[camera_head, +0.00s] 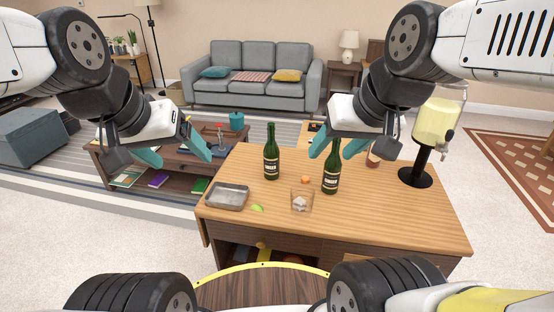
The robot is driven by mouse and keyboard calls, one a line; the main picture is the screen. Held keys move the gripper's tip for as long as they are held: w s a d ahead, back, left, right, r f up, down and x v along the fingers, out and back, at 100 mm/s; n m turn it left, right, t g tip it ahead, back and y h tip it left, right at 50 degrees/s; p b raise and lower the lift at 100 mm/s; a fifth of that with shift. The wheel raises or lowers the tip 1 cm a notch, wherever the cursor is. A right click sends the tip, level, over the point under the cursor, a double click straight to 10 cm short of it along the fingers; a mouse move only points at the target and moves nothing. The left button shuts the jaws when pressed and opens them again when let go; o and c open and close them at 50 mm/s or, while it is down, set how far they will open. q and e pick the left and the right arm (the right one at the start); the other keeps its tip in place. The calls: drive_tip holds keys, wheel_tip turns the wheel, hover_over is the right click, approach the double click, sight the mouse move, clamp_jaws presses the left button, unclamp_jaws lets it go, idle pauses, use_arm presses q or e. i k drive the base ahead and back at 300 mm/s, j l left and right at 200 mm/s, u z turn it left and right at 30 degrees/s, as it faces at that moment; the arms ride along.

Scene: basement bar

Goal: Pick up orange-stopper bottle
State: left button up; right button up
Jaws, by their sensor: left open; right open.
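Two dark green bottles with dark labels stand upright on the wooden bar table (420,225): the left bottle (271,160) and the right bottle (331,178). A brownish bottle or glass (373,160) stands behind, partly hidden by my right arm. I cannot make out an orange stopper on any of them. A small orange thing (306,180) lies between the green bottles. My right gripper (337,148) is open, its teal fingers either side of the right bottle's neck in the picture; contact cannot be told. My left gripper (180,152) is open and empty, left of the bar table.
A metal tray (227,197), a lime wedge (257,208) and a glass (301,200) are on the bar table's front left. A drink dispenser (437,120) stands at its right. A low table (115,158) with small items is behind left. The table's front right is clear.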

sight(271, 151)
drive_tip(key=j+z, duration=0.1)
drive_tip(key=z, duration=0.3)
drive_tip(key=j+z, duration=0.1)
drive_tip(key=z, duration=0.35)
drive_tip(key=j+z, duration=0.1)
drive_tip(key=z, duration=0.3)
drive_tip(key=k+j+z, duration=0.15)
drive_tip(key=j+z, duration=0.15)
drive_tip(key=j, duration=0.15)
drive_tip(key=k+j+z, duration=0.2)
drive_tip(key=j+z, duration=0.15)
drive_tip(key=k+j+z, duration=0.3)
drive_tip(key=j, duration=0.15)
drive_tip(key=k+j, duration=0.1)
drive_tip(key=j, duration=1.05)
drive_tip(key=k+z, duration=0.05)
